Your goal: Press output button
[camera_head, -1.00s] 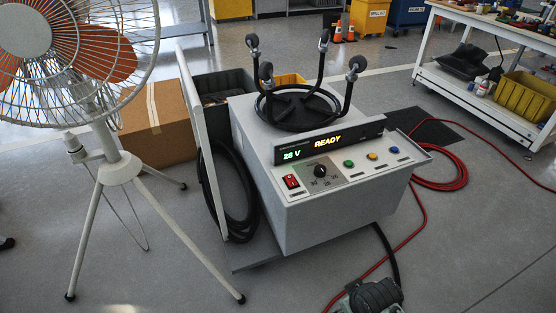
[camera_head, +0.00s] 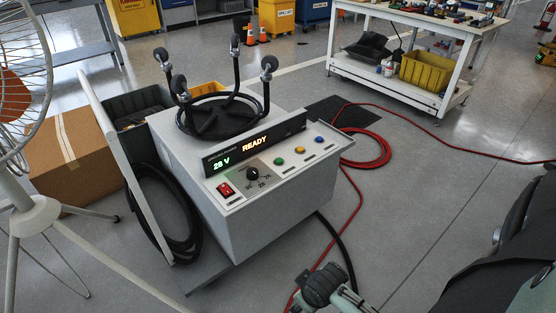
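The grey power unit (camera_head: 250,235) stands in the middle of the view with its sloped panel facing me. On the panel, from left to right, are a red switch (camera_head: 225,189), a black knob (camera_head: 252,174), a green button (camera_head: 278,162), a yellow button (camera_head: 299,149) and a blue button (camera_head: 319,139). The labels are too small to read, so I cannot tell which is the output button. A dark end part that looks like my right gripper (camera_head: 318,287) is at the bottom, below and apart from the panel. Its fingers are unclear. My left gripper is out of view.
A white fan (camera_head: 30,215) on a tripod and a cardboard box (camera_head: 65,150) stand at left. Black cable hangs on the unit's left side. A red cable (camera_head: 360,162) lies coiled on the floor at right. A workbench (camera_head: 440,30) stands behind.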

